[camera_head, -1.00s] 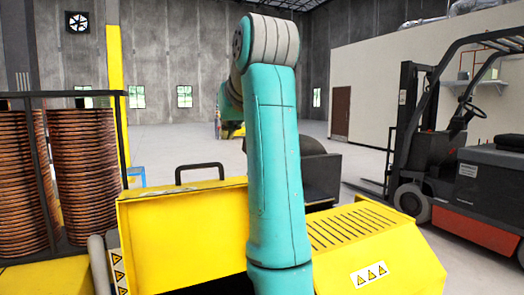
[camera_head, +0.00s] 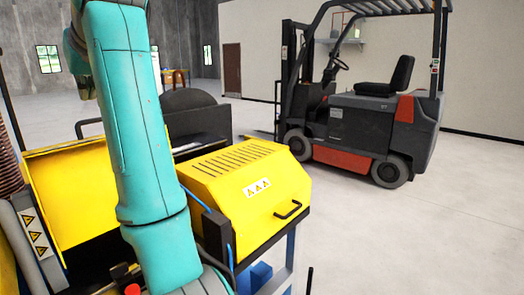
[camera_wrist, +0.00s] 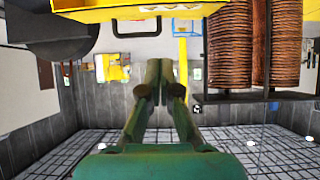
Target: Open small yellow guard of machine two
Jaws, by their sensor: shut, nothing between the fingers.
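The small yellow guard (camera_head: 240,175) has a slotted top, a warning label and a black handle (camera_head: 288,211) on its right front face. It looks shut over the machine. My arm crosses the view to its left, and my gripper is out of sight there. In the wrist view, which is upside down, my gripper (camera_wrist: 160,80) is shut and empty, apart from any guard. A larger yellow panel (camera_head: 75,195) stands raised left of my arm; a yellow panel edge (camera_wrist: 110,13) with a black handle shows at the top of the wrist view.
A forklift (camera_head: 365,125) stands behind and to the right. The floor (camera_head: 410,230) right of the machine is clear. Copper coils (camera_wrist: 230,45) on a dark rack show in the wrist view. A dark curved part (camera_head: 188,100) stands behind the guard.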

